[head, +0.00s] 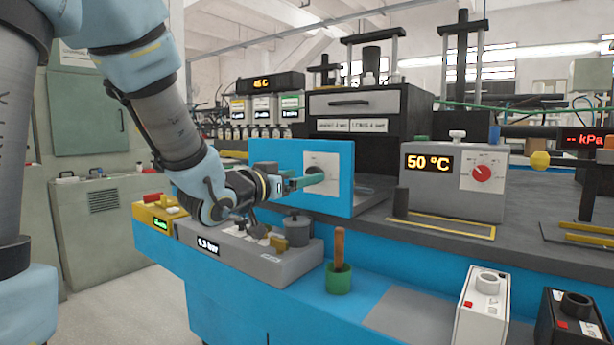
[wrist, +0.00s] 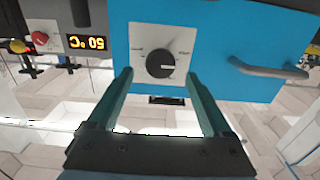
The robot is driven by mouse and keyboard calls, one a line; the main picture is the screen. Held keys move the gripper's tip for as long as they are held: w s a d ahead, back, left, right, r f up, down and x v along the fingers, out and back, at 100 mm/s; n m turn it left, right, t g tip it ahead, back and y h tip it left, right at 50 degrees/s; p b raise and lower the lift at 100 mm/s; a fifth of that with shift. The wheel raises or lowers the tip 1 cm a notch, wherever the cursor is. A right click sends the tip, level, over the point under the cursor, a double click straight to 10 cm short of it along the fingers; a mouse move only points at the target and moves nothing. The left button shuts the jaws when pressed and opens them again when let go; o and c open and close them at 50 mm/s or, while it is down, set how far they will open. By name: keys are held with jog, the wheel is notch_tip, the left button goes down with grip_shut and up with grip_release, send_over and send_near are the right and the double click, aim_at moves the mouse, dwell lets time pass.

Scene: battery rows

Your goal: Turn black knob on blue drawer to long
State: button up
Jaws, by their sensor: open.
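The blue drawer (head: 270,165) faces my arm in the head view, with a white dial plate (head: 333,160) on its front. In the wrist view, which is upside down, the blue drawer (wrist: 225,25) fills the top and its black knob (wrist: 160,63) sits on the white plate (wrist: 140,35). A pale mark on the knob points right in that picture; the small plate lettering is too blurred to read.
A grey box with a 50 °C display (head: 428,163) and red knob (head: 481,173) stands to the right. Below are a grey pressure unit (head: 270,265) and a green cup with a wooden handle (head: 339,278). A grey bar handle (wrist: 268,70) is on the drawer front.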

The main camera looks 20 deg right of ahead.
jog(key=shift+x, duration=1.45)
grip_shut()
jog(key=shift+f+m+b, duration=0.1)
jog(key=shift+m+b, duration=0.2)
jog(key=shift+b, duration=0.15)
jog(key=shift+s+f+m+b, duration=0.1)
jog(key=shift+m+b, duration=2.65)
jog(key=shift+s+m+b, duration=0.1)
jog(key=shift+m+b, duration=2.6)
jog(key=shift+m, duration=0.05)
